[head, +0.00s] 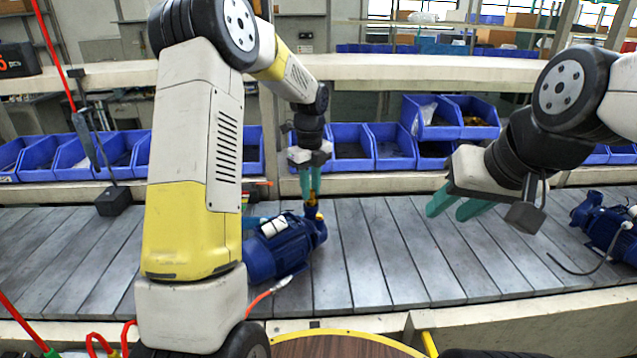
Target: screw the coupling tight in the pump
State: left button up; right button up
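A blue pump (276,252) lies on the slatted conveyor, left of the picture's middle. A small brass-yellow coupling (312,208) stands upright at the port on the pump's right end. My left gripper (311,190) points straight down from above, and its teal fingers are closed around the coupling's upper part. The contact and the thread are too small to see clearly. My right gripper (452,209) is open and empty above the conveyor, to the right of the pump, with its teal fingers pointing down and left.
A second blue pump (604,226) with a cable lies at the far right of the conveyor (375,275). Blue bins (388,147) line the shelf behind. A dark box (113,199) stands at left. A red-orange hose (268,293) lies near the front pump. The slats between the pumps are clear.

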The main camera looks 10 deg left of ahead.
pick_arm(q)
jog(key=o, duration=0.4)
jog(key=shift+o, duration=0.2)
jog(key=shift+n, duration=1.8)
jog(key=n, duration=0.3)
jog(key=shift+c, duration=0.2)
grip_shut()
